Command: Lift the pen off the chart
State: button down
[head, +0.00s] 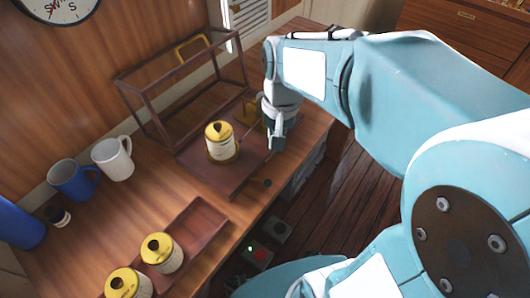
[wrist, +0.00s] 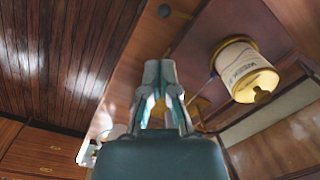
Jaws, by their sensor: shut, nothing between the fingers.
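My gripper (head: 277,143) hangs at the right edge of the wooden counter, just right of a brown tray (head: 205,179). In the wrist view its fingers (wrist: 160,70) are together with nothing between them. A thin dark rod (head: 247,132) shows between the yellow-lidded canister and my gripper; I cannot tell if it is the pen. A thin pale line also shows beside the canister in the wrist view (wrist: 209,86). I cannot make out a chart in either view.
A white canister with yellow lid (head: 220,143) stands on the tray, close left of my gripper. A blue mug (head: 73,181), a white mug (head: 114,159) and a smaller tray (head: 209,218) with canisters are to the left.

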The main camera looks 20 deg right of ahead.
jog(key=w+f+g, duration=0.1)
jog(key=w, duration=0.1)
jog(key=w+f+m+g, duration=0.1)
jog(key=f, duration=0.1)
jog(key=shift+w+d+f+y, duration=0.2)
jog(key=shift+w+f+y, duration=0.1)
jog(key=shift+w, duration=0.1)
jog(key=shift+a, duration=0.1)
jog(key=x, duration=1)
jog(key=shift+s, duration=0.1)
